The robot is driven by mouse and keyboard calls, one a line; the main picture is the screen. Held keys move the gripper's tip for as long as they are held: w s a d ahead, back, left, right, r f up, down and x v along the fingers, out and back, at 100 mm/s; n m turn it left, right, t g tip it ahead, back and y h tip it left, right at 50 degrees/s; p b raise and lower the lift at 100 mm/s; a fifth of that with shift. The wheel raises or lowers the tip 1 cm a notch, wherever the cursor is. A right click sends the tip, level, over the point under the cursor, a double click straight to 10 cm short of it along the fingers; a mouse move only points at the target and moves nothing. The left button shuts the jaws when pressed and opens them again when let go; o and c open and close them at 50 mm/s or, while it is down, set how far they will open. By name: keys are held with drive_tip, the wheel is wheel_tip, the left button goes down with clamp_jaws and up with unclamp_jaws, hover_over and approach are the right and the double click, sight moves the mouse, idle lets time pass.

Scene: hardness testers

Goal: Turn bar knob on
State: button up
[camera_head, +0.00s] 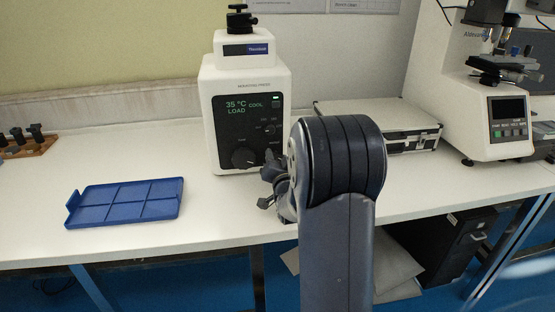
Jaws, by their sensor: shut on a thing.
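A white mounting press (222,88) stands on the bench. Its black front panel (229,118) has a lit display reading 35 °C, COOL and LOAD. A round dark dial (243,158) is at the lower left of the panel. My gripper (272,168) is at the panel's lower right corner, shut on the bar knob there. The fingers and my arm cover that corner, so the knob itself and its angle are hidden.
A blue divided tray (125,203) lies on the bench at left, with a wooden rack (28,148) of dark pieces behind it. A silver case (405,123) and a hardness tester (497,110) stand at right. The bench (235,212) is clear in front of the press.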

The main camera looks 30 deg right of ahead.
drive_tip(key=shift+m+b, duration=0.3)
drive_tip(key=shift+b, duration=0.05)
drive_tip(key=shift+c, duration=0.3)
drive_tip(key=m+b, duration=0.2)
drive_tip(key=shift+f+b, duration=0.25)
drive_tip(key=shift+b, duration=0.1)
drive_tip(key=m+b, duration=0.2)
drive_tip(key=m, duration=0.1)
drive_tip(key=m+b, duration=0.2)
drive_tip(key=m, duration=0.1)
drive_tip(key=shift+d+m, duration=0.1)
drive_tip(key=shift+m, duration=0.2)
drive_tip(key=shift+r+m+b, duration=0.1)
drive_tip(key=shift+m+b, duration=0.5)
drive_tip(key=shift+m, duration=0.8)
drive_tip(key=o, duration=1)
